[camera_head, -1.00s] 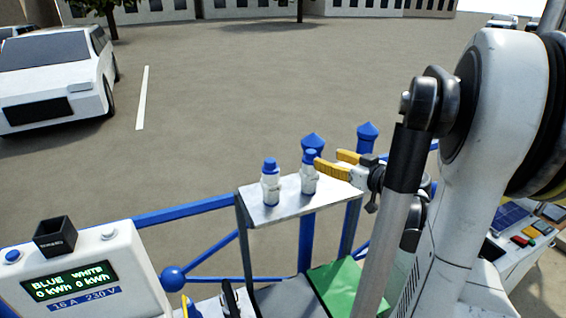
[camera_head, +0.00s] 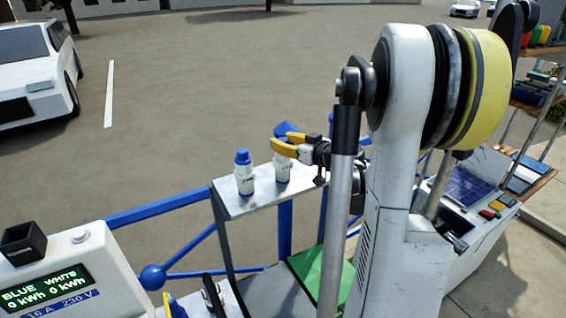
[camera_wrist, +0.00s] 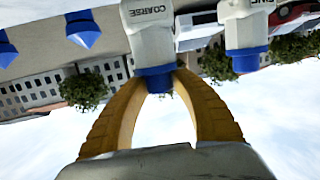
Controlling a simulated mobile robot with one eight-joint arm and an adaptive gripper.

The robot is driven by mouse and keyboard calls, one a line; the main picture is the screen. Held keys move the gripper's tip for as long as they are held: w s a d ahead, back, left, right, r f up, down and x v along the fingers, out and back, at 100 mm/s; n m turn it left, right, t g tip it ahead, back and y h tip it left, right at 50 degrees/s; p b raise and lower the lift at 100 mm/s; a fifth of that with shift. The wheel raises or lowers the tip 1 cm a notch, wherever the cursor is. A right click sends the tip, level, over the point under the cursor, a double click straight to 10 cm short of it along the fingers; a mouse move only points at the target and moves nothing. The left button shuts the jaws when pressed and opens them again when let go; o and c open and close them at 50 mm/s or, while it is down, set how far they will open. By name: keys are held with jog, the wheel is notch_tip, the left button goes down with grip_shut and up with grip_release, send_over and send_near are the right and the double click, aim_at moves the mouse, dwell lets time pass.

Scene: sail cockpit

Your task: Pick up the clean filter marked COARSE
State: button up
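The COARSE filter (camera_wrist: 152,38), white with a blue cap, stands upright on the small shelf at its right; it also shows in the head view (camera_head: 283,168). The wrist view is upside down, and "COARSE" reads on its body. My gripper (camera_wrist: 162,76) has its yellow fingers on either side of the blue cap. In the head view my gripper (camera_head: 281,141) hides most of that cap. I cannot tell whether the fingers press on it. The second filter (camera_wrist: 245,30), with partly cut-off lettering, stands to the left in the head view (camera_head: 244,175).
The pale shelf (camera_head: 222,205) is narrow, with blue posts and rails around it. Blue pointed post tops (camera_wrist: 83,28) show near the filters. A meter box (camera_head: 70,270) stands at lower left. A side console (camera_head: 465,195) is at right.

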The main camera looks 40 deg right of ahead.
grip_shut()
